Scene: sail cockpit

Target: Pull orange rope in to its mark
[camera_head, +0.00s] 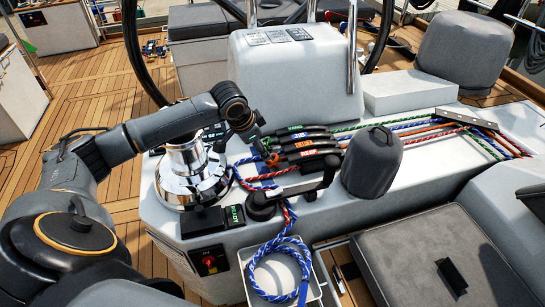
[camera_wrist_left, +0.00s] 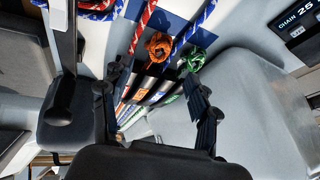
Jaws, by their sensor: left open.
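The orange rope's coiled end (camera_head: 272,159) sits at the near end of a row of black rope clutches (camera_head: 306,145) with coloured labels. Beyond them the orange rope (camera_head: 432,127) runs right between the blue and red ropes. I cannot make out its mark. My left gripper (camera_head: 262,147) is close above the orange end in the head view. In the left wrist view my left gripper (camera_wrist_left: 155,78) is open and empty, with the orange coil (camera_wrist_left: 158,45) just past its fingertips and the green coil (camera_wrist_left: 195,58) to the right. My right gripper is not in view.
A chrome winch (camera_head: 190,172) stands left of the clutches, and a grey covered winch (camera_head: 373,162) to their right. Blue-white rope hangs into a white bin (camera_head: 257,290). The steering wheel and pedestal (camera_head: 292,80) rise behind.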

